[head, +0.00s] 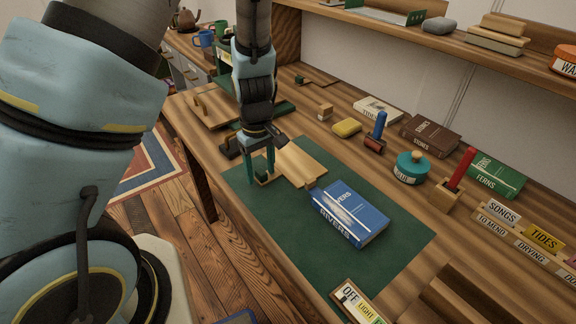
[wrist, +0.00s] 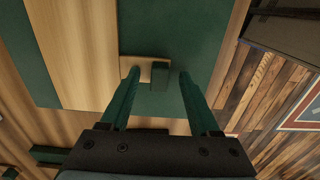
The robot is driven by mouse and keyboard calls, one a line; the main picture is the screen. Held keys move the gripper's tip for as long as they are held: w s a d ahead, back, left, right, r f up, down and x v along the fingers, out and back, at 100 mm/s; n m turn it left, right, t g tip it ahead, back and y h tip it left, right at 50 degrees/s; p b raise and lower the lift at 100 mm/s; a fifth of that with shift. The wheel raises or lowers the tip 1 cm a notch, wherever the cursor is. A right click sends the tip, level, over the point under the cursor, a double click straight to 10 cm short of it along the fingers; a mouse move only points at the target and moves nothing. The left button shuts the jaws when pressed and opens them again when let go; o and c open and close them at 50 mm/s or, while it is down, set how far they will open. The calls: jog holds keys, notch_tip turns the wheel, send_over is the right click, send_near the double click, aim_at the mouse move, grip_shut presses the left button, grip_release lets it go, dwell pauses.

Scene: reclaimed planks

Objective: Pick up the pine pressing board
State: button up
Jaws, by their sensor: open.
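A pale wooden board, which looks like the pine pressing board (head: 302,164), lies flat on the green mat beside the blue RIVERS book. In the wrist view the board (wrist: 70,45) fills the left part, with a small pale wooden piece (wrist: 130,68) at its right edge bearing a dark green block (wrist: 160,76). I cannot tell whether that piece is joined to the board. My gripper (head: 261,180) points down at the board's left end, open and empty. In the wrist view its fingertips (wrist: 159,73) are on either side of the small piece, with no clear grip.
The blue book (head: 348,212) lies just right of the board on the green mat (head: 290,250). Another wooden board with a handle (head: 218,108) lies farther back left.

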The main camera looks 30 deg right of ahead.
grip_shut()
dwell(0.4)
